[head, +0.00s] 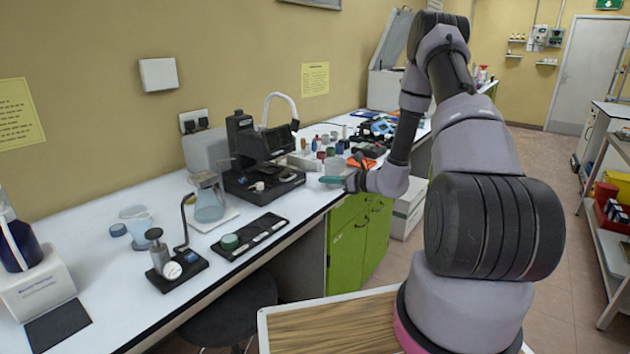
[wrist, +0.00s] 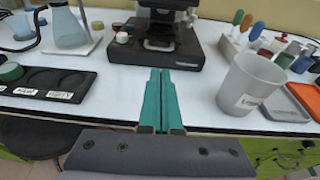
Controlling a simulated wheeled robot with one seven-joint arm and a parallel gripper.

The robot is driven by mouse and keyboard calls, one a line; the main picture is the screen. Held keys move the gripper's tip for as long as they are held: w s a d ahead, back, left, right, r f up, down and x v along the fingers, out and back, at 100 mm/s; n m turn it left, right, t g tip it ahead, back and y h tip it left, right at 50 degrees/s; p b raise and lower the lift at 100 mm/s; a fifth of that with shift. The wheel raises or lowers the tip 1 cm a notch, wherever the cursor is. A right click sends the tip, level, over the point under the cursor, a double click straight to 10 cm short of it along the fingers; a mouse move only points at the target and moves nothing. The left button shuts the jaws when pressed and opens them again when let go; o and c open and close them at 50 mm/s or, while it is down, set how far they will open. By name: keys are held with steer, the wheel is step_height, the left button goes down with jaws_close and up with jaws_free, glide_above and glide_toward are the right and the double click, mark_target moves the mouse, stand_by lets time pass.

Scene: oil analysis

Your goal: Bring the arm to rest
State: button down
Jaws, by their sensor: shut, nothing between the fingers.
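My arm is bent, its base at the lower right of the head view, and it reaches forward over the front edge of the white bench. My gripper (head: 333,179) has green fingers. In the wrist view the gripper (wrist: 159,80) has its two fingers side by side, shut and empty, pointing toward the black instrument (wrist: 160,38). The fingers are over or just in front of the bench's front edge; nothing is seen touching them.
The white bench (head: 90,290) holds a flask (head: 209,200), a black tray (head: 250,238) and the black instrument (head: 262,160). A translucent beaker (wrist: 250,85) stands right of the fingers, close by. A dark stool (head: 230,312) is under the bench. The floor at right is open.

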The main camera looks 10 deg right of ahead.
steer(key=s+a+r+n+g, duration=0.4)
steer(key=s+r+n, duration=0.35)
steer(key=r, duration=0.35)
steer(key=s+a+r+n+g, duration=0.45)
steer(key=s+r+n, duration=0.35)
steer(key=r, duration=0.4)
steer(key=s+d+r+n+t+h, duration=0.1)
steer(key=s+d+r+n+h, duration=0.1)
steer(key=s+r, duration=0.2)
steer(key=s+d+r+n+t+h, duration=0.2)
steer(key=s+d+r+n+h, duration=0.1)
steer(key=s, duration=0.6)
steer(key=s+d+r+n+t+h, duration=0.1)
steer(key=s+d+r+n+h, duration=0.2)
steer(key=s, duration=0.4)
steer(key=shift+r, duration=0.85)
steer(key=shift+s, duration=0.1)
